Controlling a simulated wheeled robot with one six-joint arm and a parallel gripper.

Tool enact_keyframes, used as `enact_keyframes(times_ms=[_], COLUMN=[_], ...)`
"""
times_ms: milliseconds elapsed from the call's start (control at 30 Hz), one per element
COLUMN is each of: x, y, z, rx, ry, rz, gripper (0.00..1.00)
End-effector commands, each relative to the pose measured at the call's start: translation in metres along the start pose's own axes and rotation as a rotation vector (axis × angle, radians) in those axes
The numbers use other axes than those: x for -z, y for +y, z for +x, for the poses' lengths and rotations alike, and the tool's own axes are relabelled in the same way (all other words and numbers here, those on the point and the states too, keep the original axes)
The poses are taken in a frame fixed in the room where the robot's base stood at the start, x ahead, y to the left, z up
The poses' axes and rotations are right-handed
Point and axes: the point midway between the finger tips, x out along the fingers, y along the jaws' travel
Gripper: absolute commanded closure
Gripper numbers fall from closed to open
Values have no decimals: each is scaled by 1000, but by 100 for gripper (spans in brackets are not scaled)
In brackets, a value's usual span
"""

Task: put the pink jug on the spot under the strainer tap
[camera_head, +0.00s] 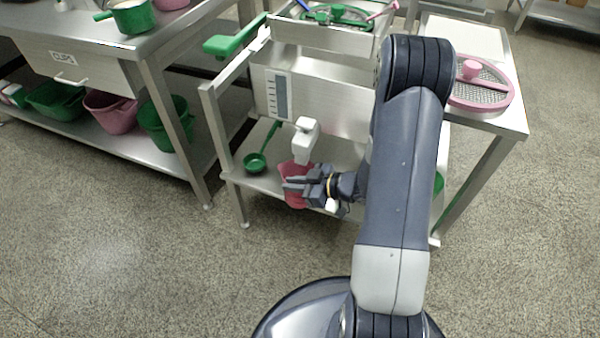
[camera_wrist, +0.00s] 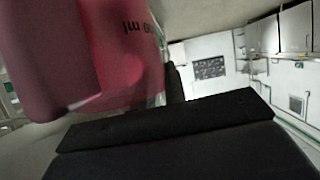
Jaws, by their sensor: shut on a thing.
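The pink jug (camera_head: 296,170) is at the lower shelf of the steel strainer stand, just below the white strainer tap (camera_head: 305,140). My gripper (camera_head: 296,184) is shut on the jug from the right and partly covers it. In the wrist view the jug (camera_wrist: 120,60) fills the upper left, with printed volume lettering on its side, close against the dark finger. The jug's base and the spot under the tap are hidden, so I cannot tell whether the jug rests on the shelf.
A green ladle (camera_head: 256,161) lies on the shelf left of the jug. The stand's front leg (camera_head: 236,200) is close by on the left. A pink sieve (camera_head: 480,90) lies on the table at right. A bench with bins (camera_head: 110,110) stands left. The floor in front is clear.

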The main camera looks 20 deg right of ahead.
Motion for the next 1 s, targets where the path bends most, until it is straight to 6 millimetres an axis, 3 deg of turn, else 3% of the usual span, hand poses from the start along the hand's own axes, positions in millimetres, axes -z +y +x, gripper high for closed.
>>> enact_keyframes(times_ms=[133,333,833,867,1000], x=[-1,-4,-6,-6,-6], y=[13,48,45,45,45], z=[1,1,3,2,2], rx=[-1,-3,0,0,0], ry=[1,1,0,0,0], rz=[-3,-3,1,1,1], gripper=[100,100,100,86,75])
